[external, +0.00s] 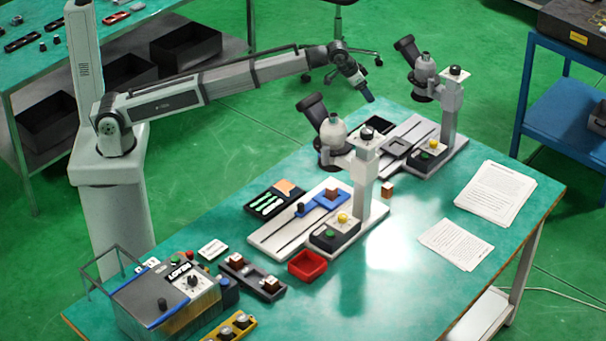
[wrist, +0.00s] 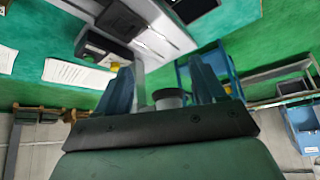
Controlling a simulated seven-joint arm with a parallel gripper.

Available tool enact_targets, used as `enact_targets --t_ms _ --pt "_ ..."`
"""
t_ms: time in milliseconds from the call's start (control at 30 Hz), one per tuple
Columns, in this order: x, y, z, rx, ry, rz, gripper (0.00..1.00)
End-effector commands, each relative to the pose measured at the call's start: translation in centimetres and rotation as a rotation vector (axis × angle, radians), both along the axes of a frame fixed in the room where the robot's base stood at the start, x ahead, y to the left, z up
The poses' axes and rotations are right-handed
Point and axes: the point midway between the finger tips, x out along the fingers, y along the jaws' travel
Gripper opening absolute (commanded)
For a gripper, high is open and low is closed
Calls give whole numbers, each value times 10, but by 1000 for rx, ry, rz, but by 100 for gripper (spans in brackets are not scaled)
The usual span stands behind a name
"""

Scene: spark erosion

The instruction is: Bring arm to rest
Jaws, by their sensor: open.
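My arm reaches from its base at the left out over the green table (external: 310,310). My gripper (external: 367,95) is at the far end of the arm, above the far edge of the table near the rear microscope. In the wrist view my gripper (wrist: 163,90) shows two blue fingers spread apart, with nothing held. A grey round part shows between the fingers. The rear microscope (external: 424,72) stands to the right of my gripper. The front microscope (external: 333,135) stands below and to the left of it. The fingertips appear apart from both.
A blue fixture (external: 322,200) lies on the front microscope's base. A red tray (external: 307,265), a black tray (external: 275,198) and a machine box (external: 165,298) stand nearer the front. Papers (external: 495,193) lie at the right. A blue cart (external: 560,100) stands beyond the table.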

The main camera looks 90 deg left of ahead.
Motion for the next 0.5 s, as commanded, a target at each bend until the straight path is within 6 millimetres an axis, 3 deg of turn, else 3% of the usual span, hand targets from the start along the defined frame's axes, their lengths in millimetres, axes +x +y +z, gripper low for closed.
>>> enact_targets --t_ms 33,200,400,500 --pt "-7 29 -18 3 -4 23 70" --pt "-24 116 -65 18 -33 88 70" --pt "-61 211 -124 38 -59 164 70" --pt "-87 245 -163 43 -52 192 70"
